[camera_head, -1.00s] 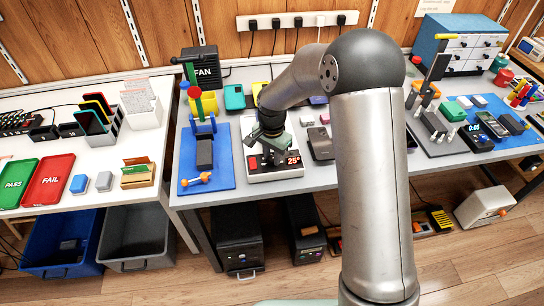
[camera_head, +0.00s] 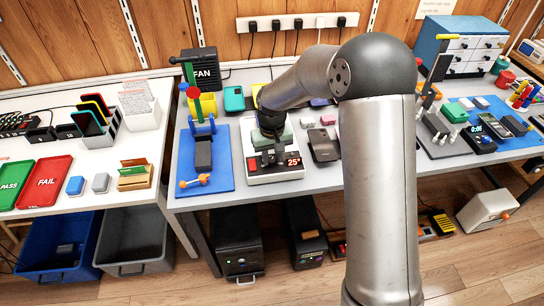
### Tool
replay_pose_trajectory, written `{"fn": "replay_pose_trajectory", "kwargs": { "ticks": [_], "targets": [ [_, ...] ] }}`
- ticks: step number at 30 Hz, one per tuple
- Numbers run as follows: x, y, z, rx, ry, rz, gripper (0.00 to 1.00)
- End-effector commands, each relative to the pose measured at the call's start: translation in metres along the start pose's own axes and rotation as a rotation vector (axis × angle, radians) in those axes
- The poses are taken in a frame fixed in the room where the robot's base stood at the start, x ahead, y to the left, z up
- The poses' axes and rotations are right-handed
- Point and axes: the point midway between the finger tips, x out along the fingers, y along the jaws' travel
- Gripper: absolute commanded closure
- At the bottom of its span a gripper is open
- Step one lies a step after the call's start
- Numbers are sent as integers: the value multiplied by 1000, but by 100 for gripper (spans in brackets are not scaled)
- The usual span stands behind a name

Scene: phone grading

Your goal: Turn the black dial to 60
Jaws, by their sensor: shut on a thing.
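The black dial is hidden under my gripper (camera_head: 267,155), so I cannot see its pointer. The dial's place is on the white heating station (camera_head: 256,178), whose red display (camera_head: 293,162) reads 25°. The fingertips are small and partly dark against the station.
A blue mat (camera_head: 222,178) with a small press stands left of the station. A dark phone (camera_head: 323,145) lies to its right. PASS and FAIL trays (camera_head: 66,170) are on the left table. A blue drawer cabinet (camera_head: 452,50) stands at the back right.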

Motion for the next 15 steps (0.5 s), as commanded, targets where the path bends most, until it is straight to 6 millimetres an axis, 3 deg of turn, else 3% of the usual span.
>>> {"fn": "replay_pose_trajectory", "kwargs": {
  "ticks": [15],
  "targets": [
    [-2,0,-1,-491,4,1,97]
  ]
}}
